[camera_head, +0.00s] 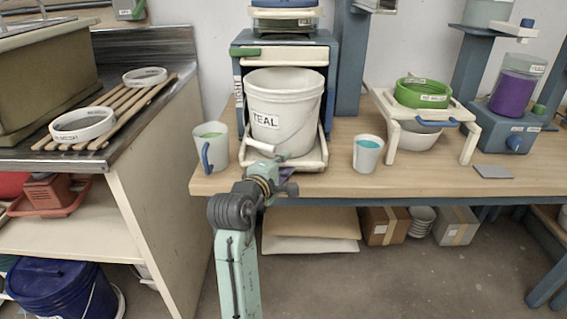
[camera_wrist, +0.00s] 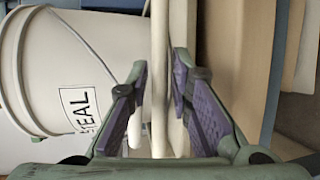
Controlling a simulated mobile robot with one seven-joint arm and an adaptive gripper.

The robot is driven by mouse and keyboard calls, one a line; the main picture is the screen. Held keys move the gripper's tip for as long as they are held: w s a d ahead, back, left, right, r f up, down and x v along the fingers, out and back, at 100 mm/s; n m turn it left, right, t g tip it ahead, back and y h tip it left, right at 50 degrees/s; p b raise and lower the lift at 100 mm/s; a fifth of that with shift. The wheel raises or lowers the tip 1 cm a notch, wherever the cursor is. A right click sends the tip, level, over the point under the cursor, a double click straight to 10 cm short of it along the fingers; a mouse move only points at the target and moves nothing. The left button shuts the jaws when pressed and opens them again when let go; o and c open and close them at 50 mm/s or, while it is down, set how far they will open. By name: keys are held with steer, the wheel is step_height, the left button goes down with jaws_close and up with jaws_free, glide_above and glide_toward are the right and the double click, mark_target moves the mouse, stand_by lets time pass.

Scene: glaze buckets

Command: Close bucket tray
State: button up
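The bucket tray (camera_head: 310,162) is a cream pull-out tray under the blue cabinet; it sticks out at the front. A white bucket labelled TEAL (camera_head: 284,105) stands upright on it, and also shows at the left of the wrist view (camera_wrist: 45,60). My gripper (camera_head: 282,172) is at the tray's front edge, below the bucket. In the wrist view, its purple-padded fingers (camera_wrist: 161,75) stand on either side of a cream tray rail (camera_wrist: 160,40). They look parted, with a narrow gap beside the rail; contact is unclear. In the head view, the fingertips are partly hidden by my wrist.
The blue cabinet (camera_head: 331,70) stands behind the bucket. A pale cup (camera_head: 215,157) stands left of the tray and a cup of teal liquid (camera_head: 367,155) right. A cream stand (camera_head: 468,146) with a green ring is farther right. The wooden tabletop (camera_head: 420,185) is clear in front.

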jaws_close()
stand_by(0.8)
